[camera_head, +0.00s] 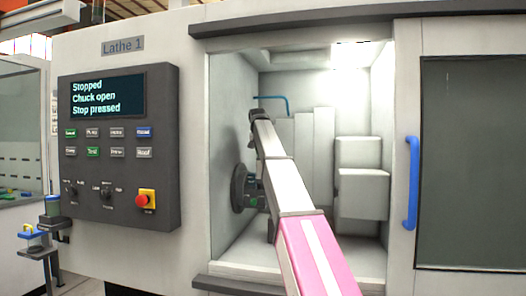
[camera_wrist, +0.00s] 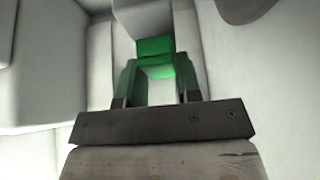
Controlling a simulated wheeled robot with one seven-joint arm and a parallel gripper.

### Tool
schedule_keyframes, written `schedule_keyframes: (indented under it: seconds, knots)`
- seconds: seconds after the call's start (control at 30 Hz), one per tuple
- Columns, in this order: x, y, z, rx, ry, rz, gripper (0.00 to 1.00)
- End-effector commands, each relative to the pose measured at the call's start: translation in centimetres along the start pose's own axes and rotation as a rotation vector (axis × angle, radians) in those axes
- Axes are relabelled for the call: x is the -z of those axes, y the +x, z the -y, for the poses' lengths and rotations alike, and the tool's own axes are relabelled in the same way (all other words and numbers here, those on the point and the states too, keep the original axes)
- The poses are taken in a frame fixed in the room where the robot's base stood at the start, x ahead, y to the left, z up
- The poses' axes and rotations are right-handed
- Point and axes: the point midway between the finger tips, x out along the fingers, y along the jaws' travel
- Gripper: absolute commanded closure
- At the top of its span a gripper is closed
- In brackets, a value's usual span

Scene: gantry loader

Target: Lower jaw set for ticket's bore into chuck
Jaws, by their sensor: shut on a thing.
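In the wrist view my gripper (camera_wrist: 156,62) is shut on a green piece (camera_wrist: 154,46), which I take to be a jaw set. The piece shows between the two dark green fingers, and its far part is unclear. In the head view the dark round chuck (camera_head: 238,188) is on the left wall inside the lathe. A small green part (camera_head: 253,202) shows beside it; I cannot tell if it is the held piece or part of the chuck. My arm hides the gripper there. No ticket can be made out.
The lathe's screen (camera_head: 107,96) reads "Stopped", "Chuck open", "Stop pressed". My arm reaches through the open doorway, between the control panel and the door with a blue handle (camera_head: 411,183). Pale blocks (camera_head: 362,192) stand at the chamber's right. A small stand (camera_head: 38,250) is at lower left.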

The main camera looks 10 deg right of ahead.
Motion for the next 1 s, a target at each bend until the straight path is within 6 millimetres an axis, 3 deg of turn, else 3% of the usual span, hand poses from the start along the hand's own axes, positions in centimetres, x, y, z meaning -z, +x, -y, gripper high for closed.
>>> schedule_keyframes:
  seconds: [1.0]
  knots:
    - [-3.1,5.4,0.0,0.0,0.0,-0.002,1.0]
